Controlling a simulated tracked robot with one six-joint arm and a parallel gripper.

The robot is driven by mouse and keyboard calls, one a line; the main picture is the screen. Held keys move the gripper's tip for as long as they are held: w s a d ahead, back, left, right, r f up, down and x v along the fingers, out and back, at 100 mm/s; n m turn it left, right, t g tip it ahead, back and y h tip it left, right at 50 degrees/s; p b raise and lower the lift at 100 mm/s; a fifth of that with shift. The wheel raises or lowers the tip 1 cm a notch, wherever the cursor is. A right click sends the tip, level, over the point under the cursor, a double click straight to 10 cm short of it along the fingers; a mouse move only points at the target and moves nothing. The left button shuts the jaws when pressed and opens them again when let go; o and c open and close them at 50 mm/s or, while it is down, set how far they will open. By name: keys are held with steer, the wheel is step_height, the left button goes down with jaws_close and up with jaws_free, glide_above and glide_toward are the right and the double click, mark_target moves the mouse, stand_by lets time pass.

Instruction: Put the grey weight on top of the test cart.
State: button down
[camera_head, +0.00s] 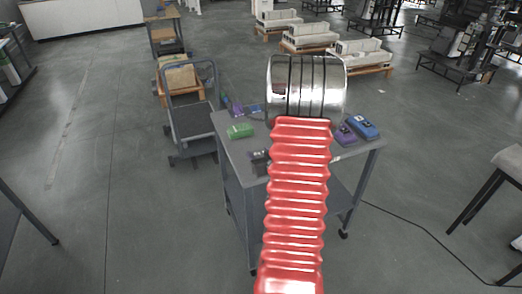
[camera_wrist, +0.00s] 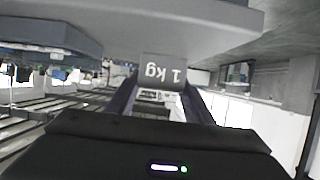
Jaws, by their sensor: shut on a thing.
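The grey weight (camera_wrist: 163,72), marked "1 kg", shows upside down in the wrist view. My gripper (camera_wrist: 161,100) is shut on it, with a dark finger on each side. A broad grey surface (camera_wrist: 160,25) fills the top of that view, right against the weight's edge; I cannot tell whether they touch. In the head view the grey-topped wheeled cart (camera_head: 237,158), which I take as the test cart, stands ahead. My red ribbed arm covers the middle of its top. The weight and gripper cannot be made out clearly in the head view.
A handled platform trolley (camera_head: 192,122) stands behind left. A cable (camera_head: 420,227) runs across the floor at right.

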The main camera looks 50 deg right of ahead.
steer(key=shift+f, duration=1.05)
steer(key=c, duration=0.9)
jaws_free()
steer(key=shift+f, duration=0.2)
steer(key=shift+r, duration=0.1)
steer(key=v, duration=1.2)
steer(key=shift+r, duration=0.1)
